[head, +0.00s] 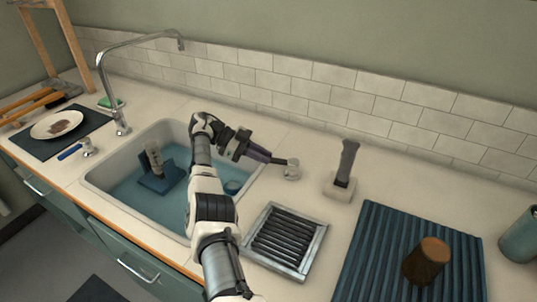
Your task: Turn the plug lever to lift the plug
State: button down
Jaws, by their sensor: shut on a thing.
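The plug lever (291,168) is a pale round knob on the counter right of the sink, with a dark arm pointing left. My gripper (274,158) reaches it from the left and is shut on the lever's arm; the fingers hide part of it. The sink (105,182) holds bluish water. A small round thing (233,186), possibly the plug, shows at the basin's right side, partly close to my arm. I cannot tell whether it is raised.
A blue block with a brush (158,178) sits in the sink. A slatted tray (284,242), a brush in a holder (345,170) and a ribbed blue mat (375,250) lie right. The tiled wall is behind.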

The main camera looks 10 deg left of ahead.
jog(key=shift+d, duration=0.1)
dwell(0.4)
jog(key=c, duration=1.4)
grip_release()
jog(key=shift+o, duration=0.2)
